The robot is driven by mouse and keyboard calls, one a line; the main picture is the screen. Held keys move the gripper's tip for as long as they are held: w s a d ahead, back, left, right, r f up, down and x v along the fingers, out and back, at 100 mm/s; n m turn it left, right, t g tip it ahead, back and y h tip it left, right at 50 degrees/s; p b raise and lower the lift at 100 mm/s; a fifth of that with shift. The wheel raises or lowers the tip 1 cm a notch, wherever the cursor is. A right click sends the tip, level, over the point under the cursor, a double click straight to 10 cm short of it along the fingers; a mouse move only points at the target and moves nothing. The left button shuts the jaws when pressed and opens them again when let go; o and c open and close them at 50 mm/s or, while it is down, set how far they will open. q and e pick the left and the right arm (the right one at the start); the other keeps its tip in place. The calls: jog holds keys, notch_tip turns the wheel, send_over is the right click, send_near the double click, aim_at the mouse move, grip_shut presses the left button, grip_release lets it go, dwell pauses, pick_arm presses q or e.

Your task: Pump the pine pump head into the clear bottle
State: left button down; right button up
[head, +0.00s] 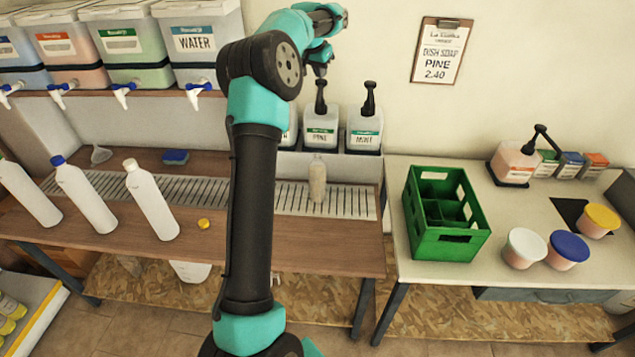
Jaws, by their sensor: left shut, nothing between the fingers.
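The pine drum (320,130) is a white container with a green "PINE" label, standing at the back behind the slatted drip tray. Its black pump head (321,92) stands upright on top. My left gripper (320,70) is shut and empty, pointing down just above the pine pump head; whether it touches the head I cannot tell. The clear bottle (317,182) stands upright on the drip tray in front of the pine drum. It looks pale and hazy, and its fill level is hard to tell. My right gripper is not in view.
A mint drum (364,130) with its own pump stands right of pine. White bottles (151,200) and a yellow cap (204,223) are on the left counter. A green crate (445,213) and tubs are on the right table. A pinned note (441,50) reads dish soap, pine, 2.40.

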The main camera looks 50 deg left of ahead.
aim_at(321, 84)
pick_arm(q)
jog(key=shift+f, duration=2.35)
jog(key=shift+r, duration=2.9)
jog(key=shift+r, duration=0.1)
notch_tip(321, 84, up, 6)
jog(key=shift+f, duration=0.1)
